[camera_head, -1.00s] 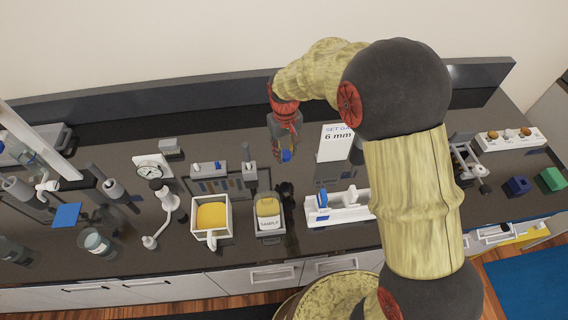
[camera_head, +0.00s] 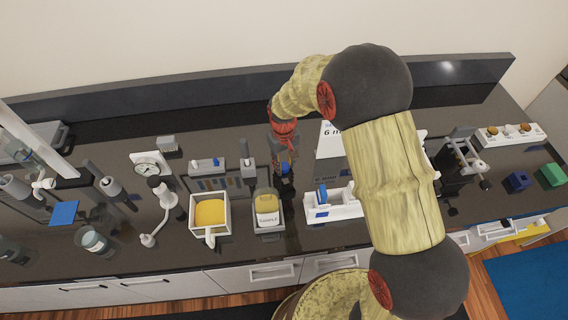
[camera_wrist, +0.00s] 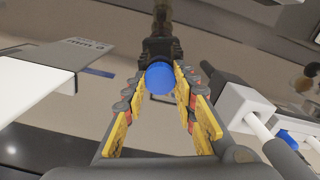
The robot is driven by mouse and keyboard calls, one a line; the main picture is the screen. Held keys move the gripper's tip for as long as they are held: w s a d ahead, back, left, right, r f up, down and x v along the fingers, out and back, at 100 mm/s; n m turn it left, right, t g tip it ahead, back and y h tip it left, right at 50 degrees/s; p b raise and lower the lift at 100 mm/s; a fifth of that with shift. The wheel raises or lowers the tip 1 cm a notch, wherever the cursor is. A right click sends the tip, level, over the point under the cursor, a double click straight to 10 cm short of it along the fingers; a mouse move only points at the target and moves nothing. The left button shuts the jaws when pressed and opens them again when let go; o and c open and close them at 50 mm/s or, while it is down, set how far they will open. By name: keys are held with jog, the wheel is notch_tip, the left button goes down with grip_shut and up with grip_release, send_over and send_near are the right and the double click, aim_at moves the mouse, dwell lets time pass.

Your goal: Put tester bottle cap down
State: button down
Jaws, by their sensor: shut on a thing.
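The blue tester bottle cap (camera_head: 285,168) is held at the end of my gripper (camera_head: 284,160), just above or at the dark counter; I cannot tell whether it touches. In the wrist view the round blue cap (camera_wrist: 160,78) sits between the yellow-padded fingers of my gripper (camera_wrist: 162,92), which are shut on it. A dark stand-like shape lies behind the cap there. The sample container (camera_head: 267,218), labelled SAMPLE with yellow contents, stands in front of the gripper in the head view.
A white box with yellow contents (camera_head: 194,224) stands left of the sample container. A white tester with blue parts (camera_head: 335,207) is to the right. A white sign (camera_head: 328,146) stands right of the gripper. A grey rack (camera_head: 206,167) is to the left.

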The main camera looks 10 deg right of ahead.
jog(key=shift+f, duration=0.45)
jog(key=c, duration=1.4)
grip_release()
jog(key=shift+r, duration=0.1)
notch_tip(320, 180, up, 13)
jog(key=p, duration=0.2)
notch_tip(320, 180, up, 8)
jog(key=t, duration=0.1)
send_over(284, 166)
jog(key=s+d, duration=0.3)
jog(key=s+d+r+m+t, duration=0.1)
jog(key=s+d+r, duration=0.1)
jog(key=s+r, duration=0.2)
jog(key=s+d+r+m+t, duration=0.1)
jog(key=s+d+r+t, duration=0.1)
jog(key=s, duration=0.9)
jog(key=s+d+r+m+t, duration=0.1)
jog(key=s+d+r, duration=0.3)
jog(key=s+r, duration=0.2)
jog(key=shift+s+r+t, duration=0.15)
jog(key=shift+s+r, duration=0.05)
jog(key=shift+s, duration=0.4)
jog(key=shift+s+r+t, duration=0.15)
jog(key=shift+s, duration=0.4)
